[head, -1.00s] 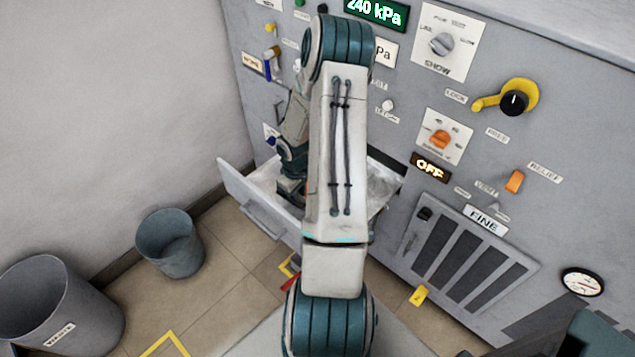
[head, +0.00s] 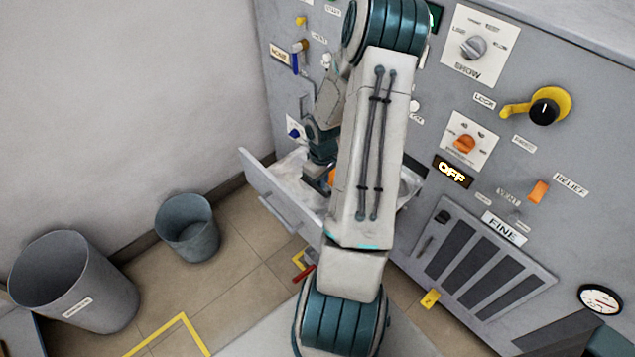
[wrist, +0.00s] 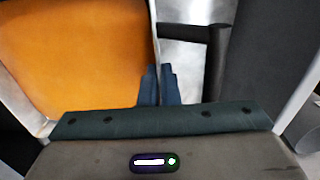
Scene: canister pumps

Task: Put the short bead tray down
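The short bead tray shows in the wrist view as an orange surface (wrist: 75,50) with a thin pale rim at its right side. My gripper (wrist: 160,85) has its two blue fingers close together, one on each side of that rim, shut on it. In the head view my gripper end is inside the open drawer (head: 262,182), low on the left of the grey panel. A small orange patch (head: 332,177) shows beside it there. My arm hides much of the drawer, and I cannot tell whether the tray touches the drawer floor.
Right of the tray in the wrist view are a dark bar (wrist: 190,33) and a dark grey body (wrist: 265,60), with bare metal between. In the head view two bins (head: 187,228) (head: 75,283) stand on the floor. The panel carries knobs and a yellow-black lever (head: 540,106).

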